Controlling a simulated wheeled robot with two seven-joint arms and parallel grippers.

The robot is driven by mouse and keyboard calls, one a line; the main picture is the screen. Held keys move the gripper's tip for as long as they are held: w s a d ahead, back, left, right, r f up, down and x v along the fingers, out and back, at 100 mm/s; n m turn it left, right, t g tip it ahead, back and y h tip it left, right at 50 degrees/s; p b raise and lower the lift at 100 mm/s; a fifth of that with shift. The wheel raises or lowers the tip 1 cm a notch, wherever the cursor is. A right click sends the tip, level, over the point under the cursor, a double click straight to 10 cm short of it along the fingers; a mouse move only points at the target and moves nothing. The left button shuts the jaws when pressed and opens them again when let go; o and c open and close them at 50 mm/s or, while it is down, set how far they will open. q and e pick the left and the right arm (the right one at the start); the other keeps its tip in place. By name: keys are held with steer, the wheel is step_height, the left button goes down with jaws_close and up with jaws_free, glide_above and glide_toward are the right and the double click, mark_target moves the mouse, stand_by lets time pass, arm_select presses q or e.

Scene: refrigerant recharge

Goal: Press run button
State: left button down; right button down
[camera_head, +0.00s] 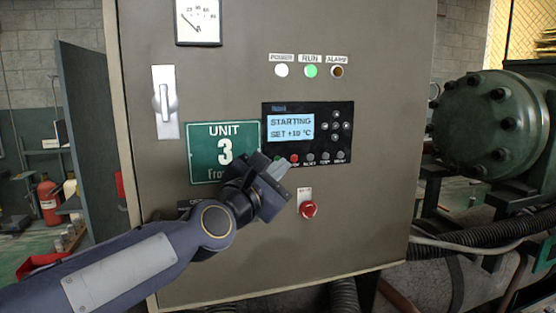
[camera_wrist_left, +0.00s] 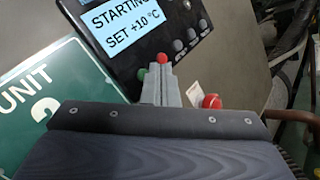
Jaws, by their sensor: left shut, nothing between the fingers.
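The dark control panel (camera_head: 340,112) on the cabinet has a lit display (camera_head: 290,127) reading "STARTING" and "SET +10 °C". A row of small buttons runs along its lower edge. A green button (camera_wrist_left: 142,74) and a red button (camera_wrist_left: 162,58) show in the left wrist view; the red one also shows in the head view (camera_head: 294,158). My left gripper (camera_head: 282,166) is shut and empty at the row's left end. Its grey fingertips (camera_wrist_left: 162,76) partly cover the green button; I cannot tell whether they touch it. The RUN lamp (camera_head: 311,71) is lit green. My right gripper is out of view.
A red emergency-stop knob (camera_head: 308,209) sticks out below the panel. A large green compressor (camera_head: 485,125) stands to the right.

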arm_select(q)
steer(key=s+p, duration=0.1)
steer(key=s, duration=0.1)
steer(key=s+d+p, duration=0.1)
steer(key=s, duration=0.1)
steer(key=shift+s+d, duration=0.2)
steer(key=shift+s, duration=0.1)
stand_by(0.4)
